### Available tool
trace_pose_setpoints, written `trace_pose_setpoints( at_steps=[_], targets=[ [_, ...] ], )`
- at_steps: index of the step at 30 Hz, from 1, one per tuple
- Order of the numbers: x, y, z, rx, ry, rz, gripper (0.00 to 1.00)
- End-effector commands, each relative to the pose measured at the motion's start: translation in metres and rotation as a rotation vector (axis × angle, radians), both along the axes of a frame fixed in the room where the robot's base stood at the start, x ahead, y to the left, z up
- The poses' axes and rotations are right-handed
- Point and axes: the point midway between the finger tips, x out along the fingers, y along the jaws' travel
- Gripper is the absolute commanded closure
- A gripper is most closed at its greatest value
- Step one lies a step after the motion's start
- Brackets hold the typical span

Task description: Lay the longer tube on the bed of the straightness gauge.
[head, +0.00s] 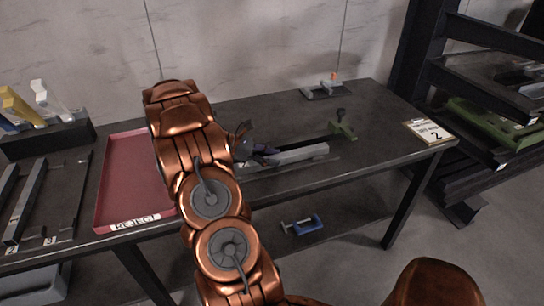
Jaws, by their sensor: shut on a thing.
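My gripper (247,142) is mostly hidden behind my copper arm, just above the middle of the table. It is shut on a dark, thin tube (305,142), which runs right from it toward a green block (342,131) with a dark knob. A pale grey bar (300,154), which looks like the bed of the straightness gauge, lies just in front of the tube. I cannot tell whether the tube touches the bed. A purple patch shows by the gripper. The tube's left end is hidden, and I cannot make out a second tube.
A red tray marked REJECT (118,190) lies left of my arm. Dark numbered rails (32,203) are at the far left.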

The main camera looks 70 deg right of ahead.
Motion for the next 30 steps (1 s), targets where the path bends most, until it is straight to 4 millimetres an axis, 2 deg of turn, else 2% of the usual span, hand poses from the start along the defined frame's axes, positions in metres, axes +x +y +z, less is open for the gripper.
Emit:
trace_pose_setpoints(
  at_steps=[4,5,12,23,30],
  targets=[
    [0.0,0.0,0.0,-0.002,0.001,0.001,1.0],
    [0.0,0.0,0.0,-0.001,0.0,0.0,0.5],
    [0.0,0.0,0.0,0.0,0.0,0.0,0.26],
    [0.002,0.001,0.001,0.0,0.0,0.001,0.26],
    [0.03,0.012,0.012,-0.002,0.0,0.002,0.26]
  ],
)
